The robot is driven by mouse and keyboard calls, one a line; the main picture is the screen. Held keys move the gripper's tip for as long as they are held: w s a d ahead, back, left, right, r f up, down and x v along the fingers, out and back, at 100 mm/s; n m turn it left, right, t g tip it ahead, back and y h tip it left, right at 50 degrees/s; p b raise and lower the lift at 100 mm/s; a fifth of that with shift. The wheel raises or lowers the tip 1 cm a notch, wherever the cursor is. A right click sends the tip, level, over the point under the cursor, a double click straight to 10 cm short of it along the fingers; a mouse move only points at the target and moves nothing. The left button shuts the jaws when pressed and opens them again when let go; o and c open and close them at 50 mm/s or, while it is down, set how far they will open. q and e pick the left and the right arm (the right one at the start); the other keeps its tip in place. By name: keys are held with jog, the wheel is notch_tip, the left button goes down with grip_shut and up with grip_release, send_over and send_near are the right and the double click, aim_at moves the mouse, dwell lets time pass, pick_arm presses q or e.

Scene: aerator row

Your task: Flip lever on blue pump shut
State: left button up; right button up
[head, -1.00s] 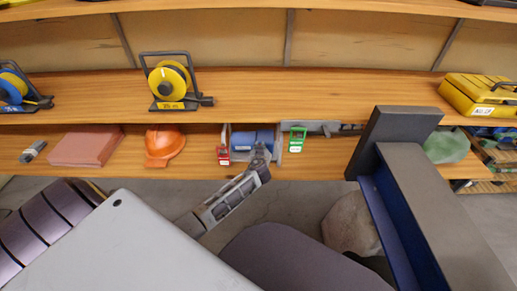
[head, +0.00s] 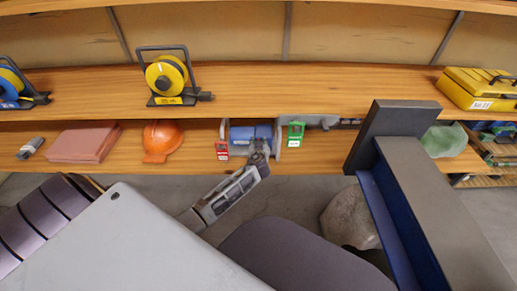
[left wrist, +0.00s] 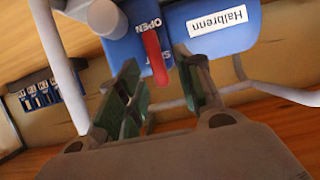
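The blue pump (head: 240,133) sits on the lower shelf in the head view, between a red tag and a green tag. In the left wrist view, the blue pump (left wrist: 215,30) fills the top, with a white "Haibrenn" label. Its red lever (left wrist: 154,55) lies beside the word OPEN and partly covers the word SHUT. My left gripper (head: 259,148) is at the front of the pump. In the left wrist view, my left gripper's fingers (left wrist: 162,88) are apart, with the lever's end between or just beyond them; contact cannot be told. My right gripper is not in view.
A red tag (head: 222,150) and a green tag (head: 295,134) flank the pump. An orange helmet (head: 162,140) and reddish slabs (head: 83,144) lie to the left. A dark beam (head: 425,190) stands in the right foreground, near a boulder (head: 349,219). The upper shelf (head: 320,90) overhangs the pump.

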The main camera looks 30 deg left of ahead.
pick_arm(q)
jog(key=v, duration=1.2)
dwell(0.3)
jog(key=shift+a, duration=0.1)
dwell(0.5)
